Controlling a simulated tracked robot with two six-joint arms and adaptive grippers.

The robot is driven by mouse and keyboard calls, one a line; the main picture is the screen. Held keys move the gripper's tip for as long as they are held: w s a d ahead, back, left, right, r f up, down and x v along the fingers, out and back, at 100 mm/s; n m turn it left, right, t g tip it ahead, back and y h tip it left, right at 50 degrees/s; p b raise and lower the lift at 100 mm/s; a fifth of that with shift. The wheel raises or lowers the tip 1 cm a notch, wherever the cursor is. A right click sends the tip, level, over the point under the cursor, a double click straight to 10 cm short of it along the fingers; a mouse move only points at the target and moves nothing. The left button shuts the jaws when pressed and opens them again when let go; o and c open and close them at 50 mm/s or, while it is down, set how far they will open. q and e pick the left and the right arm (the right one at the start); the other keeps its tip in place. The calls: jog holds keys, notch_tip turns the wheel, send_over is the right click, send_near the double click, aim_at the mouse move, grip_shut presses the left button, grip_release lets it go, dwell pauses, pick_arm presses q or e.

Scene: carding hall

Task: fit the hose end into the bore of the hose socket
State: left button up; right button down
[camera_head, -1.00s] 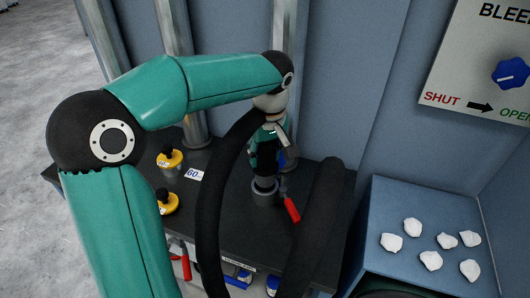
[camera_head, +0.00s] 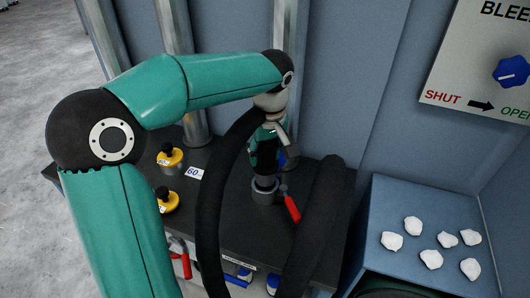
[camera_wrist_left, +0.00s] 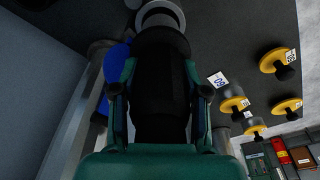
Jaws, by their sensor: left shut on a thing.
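The black hose end (camera_wrist_left: 160,70) is between the two fingers of my left gripper (camera_head: 264,160), which is shut on it. In the head view the gripper points down over the table, and its wrist partly covers the hose end. The grey ring of the hose socket (camera_head: 264,194) stands on the dark table directly below. In the left wrist view the socket ring (camera_wrist_left: 160,14) shows just beyond the hose end's tip, roughly in line with it. I cannot tell whether the tip is inside the bore. My right gripper is not in view.
Thick black hose (camera_head: 208,220) hangs in front of the table; another black length (camera_head: 312,235) rises at right. A red-handled tool (camera_head: 291,207) lies beside the socket. Yellow-topped knobs (camera_head: 168,202) stand left. A blue box (camera_head: 400,210) with white lumps is at right.

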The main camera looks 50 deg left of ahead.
aim_at(269, 143)
pick_arm(q)
jog(key=shift+f+b, duration=2.45)
jog(key=shift+f, duration=0.55)
jog(key=o, duration=1.4)
jog(key=shift+r, duration=0.1)
jog(key=r, duration=0.3)
jog(key=d+r, duration=0.1)
jog(key=r, duration=0.6)
jog(key=shift+s+d+r, duration=0.1)
jog(key=shift+s+d, duration=0.05)
jog(key=shift+d, duration=0.1)
jog(key=shift+s+d+r, duration=0.1)
jog(key=shift+r, duration=0.65)
